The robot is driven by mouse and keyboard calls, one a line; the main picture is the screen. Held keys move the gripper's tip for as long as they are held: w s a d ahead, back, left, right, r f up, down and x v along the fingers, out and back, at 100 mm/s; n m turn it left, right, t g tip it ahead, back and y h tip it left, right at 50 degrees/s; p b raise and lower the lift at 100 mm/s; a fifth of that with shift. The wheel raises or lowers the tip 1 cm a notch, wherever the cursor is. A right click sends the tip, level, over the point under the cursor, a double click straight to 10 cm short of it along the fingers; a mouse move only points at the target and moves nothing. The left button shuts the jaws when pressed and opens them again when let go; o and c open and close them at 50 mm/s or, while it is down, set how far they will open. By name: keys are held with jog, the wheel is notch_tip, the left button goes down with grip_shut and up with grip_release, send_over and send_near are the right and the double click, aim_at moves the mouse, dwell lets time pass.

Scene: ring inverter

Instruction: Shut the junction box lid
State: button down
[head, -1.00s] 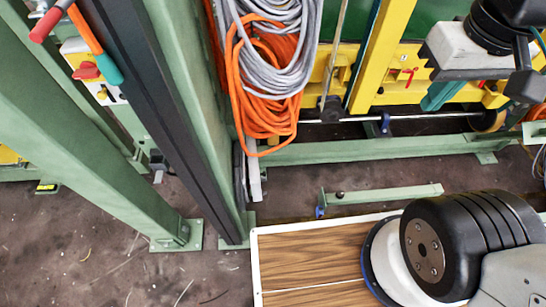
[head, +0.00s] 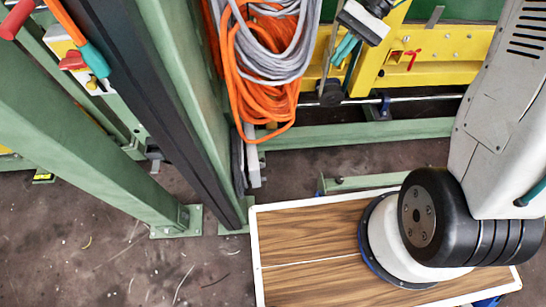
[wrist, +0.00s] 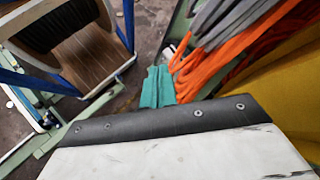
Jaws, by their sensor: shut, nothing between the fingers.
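My gripper (head: 343,50) is at the top of the head view, in front of the yellow frame and right of the hanging cables. In the wrist view its teal fingers (wrist: 157,87) are together with nothing between them, beside the orange cable. I cannot make out a junction box or its lid for certain in either view. A pale box with a red switch (head: 72,60) sits on the green frame at the far left of the head view, partly cut off by posts; I cannot tell whether it has a lid.
Orange cable (head: 258,105) and grey cable (head: 277,40) hang in coils close to my gripper. A yellow frame (head: 440,73) stands behind it. Green posts (head: 90,130) and a dark post (head: 150,110) rise on the left. Bare floor (head: 110,260) lies at lower left.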

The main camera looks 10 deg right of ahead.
jog(key=w+f+m+y, duration=0.3)
jog(key=w+f, duration=0.1)
jog(key=f, duration=0.7)
jog(key=s+a+f+m+t+y, duration=0.1)
jog(key=s+f+m+y, duration=0.15)
jog(key=f, duration=0.85)
jog(key=s+a+f+m+t+y, duration=0.15)
jog(key=f+m, duration=0.25)
jog(key=f, duration=0.7)
jog(key=s+a+f+m+t+y, duration=0.1)
jog(key=s+f+m+t+y, duration=0.15)
jog(key=f, duration=0.85)
jog(key=a, duration=1.2)
jog(key=shift+a+f+g, duration=0.25)
jog(key=shift+a+g, duration=0.05)
jog(key=shift+s+a, duration=0.2)
jog(key=shift+a, duration=0.3)
jog(key=shift+s+a, duration=0.15)
jog(key=shift+a, duration=0.3)
